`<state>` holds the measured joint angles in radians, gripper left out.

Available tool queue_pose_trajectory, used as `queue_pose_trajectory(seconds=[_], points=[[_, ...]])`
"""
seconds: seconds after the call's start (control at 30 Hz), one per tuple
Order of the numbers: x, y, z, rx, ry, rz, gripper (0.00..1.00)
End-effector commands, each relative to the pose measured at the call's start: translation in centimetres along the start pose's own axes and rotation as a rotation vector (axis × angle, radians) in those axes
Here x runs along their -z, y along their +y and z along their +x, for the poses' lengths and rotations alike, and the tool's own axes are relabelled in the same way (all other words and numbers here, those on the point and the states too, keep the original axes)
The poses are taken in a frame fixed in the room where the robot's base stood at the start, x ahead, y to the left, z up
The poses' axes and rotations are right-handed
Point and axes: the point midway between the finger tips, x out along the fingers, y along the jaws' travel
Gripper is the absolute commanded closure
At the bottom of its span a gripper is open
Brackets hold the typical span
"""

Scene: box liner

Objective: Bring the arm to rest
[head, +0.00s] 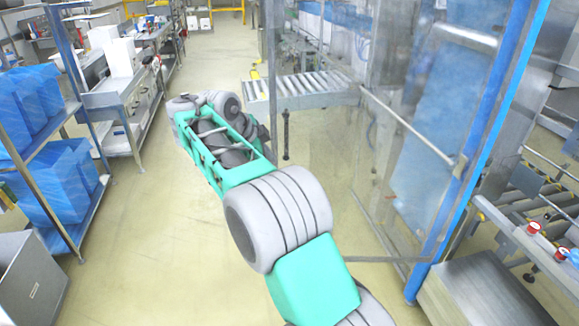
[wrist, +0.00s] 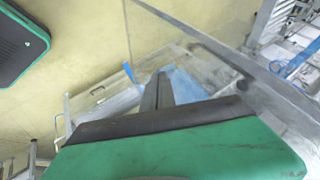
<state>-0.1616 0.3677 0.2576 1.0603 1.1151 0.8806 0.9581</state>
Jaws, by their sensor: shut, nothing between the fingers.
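My arm (head: 292,215), green with grey ribbed joints, reaches out from the bottom of the head view over the bare floor and bends at its far end. In the head view I cannot clearly make out the fingers at that end. In the wrist view my gripper (wrist: 158,88) shows as dark fingers close together beyond the green and black housing. It is shut with nothing held. The fingers touch nothing that I can see.
A roller conveyor (head: 305,88) lies past the arm. A clear-panelled machine with a blue post (head: 490,130) stands close at right. The aisle floor (head: 215,55) is free.

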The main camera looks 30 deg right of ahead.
Motion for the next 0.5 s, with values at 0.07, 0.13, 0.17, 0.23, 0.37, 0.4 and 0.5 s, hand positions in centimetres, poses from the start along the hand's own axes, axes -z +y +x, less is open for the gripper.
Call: queue_pose_trajectory(seconds=[0.07, 0.13, 0.17, 0.23, 0.37, 0.4, 0.5], points=[[-0.1, 0.0, -0.8, -0.001, -0.001, -0.001, 1.0], [-0.1, 0.0, -1.1, -0.002, 0.0, -0.001, 1.0], [-0.1, 0.0, -1.1, -0.003, 0.0, -0.001, 1.0], [-0.1, 0.0, -1.1, -0.003, 0.0, -0.022, 1.0], [-0.3, -0.1, -1.1, 0.003, -0.008, -0.22, 1.0], [-1.2, -0.7, -1.1, 0.021, -0.029, -0.346, 1.0], [-5.6, 2.0, 2.2, 0.001, -0.101, -0.772, 1.0]])
